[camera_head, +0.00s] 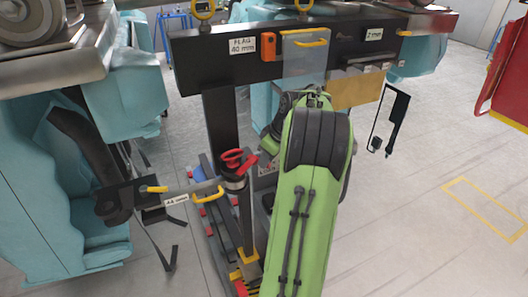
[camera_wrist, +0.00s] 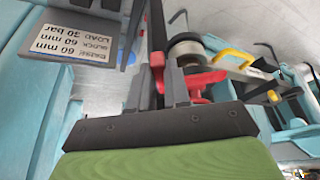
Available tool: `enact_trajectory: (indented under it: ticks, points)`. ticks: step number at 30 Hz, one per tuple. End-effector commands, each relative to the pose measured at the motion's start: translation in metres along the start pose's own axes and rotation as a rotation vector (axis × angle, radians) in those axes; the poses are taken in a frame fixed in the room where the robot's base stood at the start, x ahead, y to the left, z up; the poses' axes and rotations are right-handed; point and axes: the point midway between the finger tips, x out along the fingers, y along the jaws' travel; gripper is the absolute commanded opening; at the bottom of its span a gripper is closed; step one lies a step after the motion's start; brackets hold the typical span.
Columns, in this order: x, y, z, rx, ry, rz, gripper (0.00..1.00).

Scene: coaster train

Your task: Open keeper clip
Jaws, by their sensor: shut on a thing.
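A red clip-like part (camera_head: 238,160) sits at the top of a dark round post fitting in the head view. I take it for the keeper clip, but no label on it can be read. Red parts (camera_wrist: 204,80) also show in the wrist view, on both sides of the dark fingers. My gripper (camera_wrist: 176,78) is shut on red material there, beside a pale round spool-like fitting (camera_wrist: 186,50). The fingers hide the exact grip. In the head view my green arm covers most of my gripper. I cannot tell whether the clip is open.
A labelled bar with yellow handles (camera_head: 175,199) juts left from the post. A black beam (camera_head: 200,60) with gauges and tags crosses above. Teal seats (camera_head: 60,190) stand at the left. A spec plate (camera_wrist: 75,52) shows at upper left in the wrist view. The floor at right is mostly clear.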

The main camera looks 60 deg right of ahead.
Motion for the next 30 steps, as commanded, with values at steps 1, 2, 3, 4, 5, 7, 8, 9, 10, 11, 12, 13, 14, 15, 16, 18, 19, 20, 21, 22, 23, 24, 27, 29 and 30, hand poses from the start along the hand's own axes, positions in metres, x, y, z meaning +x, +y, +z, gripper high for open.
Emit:
enact_trajectory:
  ticks: [1,2,3,4,5,7,8,9,10,11,12,13,14,15,16,18,19,20,21,22,23,24,27,29,30]
  points:
    - [-0.005,0.003,-0.002,-0.032,-0.002,-0.015,0.0]
    - [-0.004,0.004,-0.002,-0.054,-0.002,-0.025,0.0]
    - [-0.004,0.006,-0.002,-0.079,-0.002,-0.035,0.0]
    - [-0.004,0.007,-0.002,-0.099,-0.002,-0.042,0.0]
    - [-0.004,0.008,-0.002,-0.116,-0.002,-0.05,0.0]
    - [-0.004,0.01,-0.002,-0.156,-0.002,-0.066,0.0]
    - [-0.004,0.011,-0.003,-0.171,-0.002,-0.072,0.0]
    - [-0.003,0.012,-0.003,-0.189,-0.002,-0.08,0.0]
    - [-0.003,0.012,-0.003,-0.202,-0.002,-0.085,0.0]
    - [-0.003,0.013,-0.003,-0.214,-0.002,-0.088,0.0]
    - [-0.003,0.014,-0.003,-0.227,-0.002,-0.093,0.0]
    - [-0.002,0.014,-0.003,-0.236,-0.001,-0.098,0.0]
    - [-0.002,0.015,-0.003,-0.245,-0.001,-0.101,0.0]
    - [-0.002,0.015,-0.003,-0.256,-0.001,-0.104,0.0]
    - [-0.002,0.016,-0.004,-0.262,-0.001,-0.106,0.0]
    - [-0.001,0.016,-0.004,-0.272,-0.001,-0.111,0.0]
    - [-0.001,0.017,-0.003,-0.275,-0.001,-0.112,0.0]
    - [-0.001,0.017,-0.003,-0.278,-0.001,-0.113,0.0]
    - [-0.001,0.017,-0.003,-0.28,-0.001,-0.114,0.0]
    - [0.0,0.017,-0.003,-0.282,-0.001,-0.115,0.0]
    - [0.0,0.017,-0.003,-0.283,-0.001,-0.115,0.0]
    - [0.0,0.017,-0.003,-0.284,-0.001,-0.115,0.0]
    - [0.0,0.017,-0.003,-0.284,-0.001,-0.115,0.0]
    - [0.0,0.017,-0.003,-0.284,-0.001,-0.114,0.0]
    - [0.0,0.017,-0.003,-0.284,-0.001,-0.114,0.0]
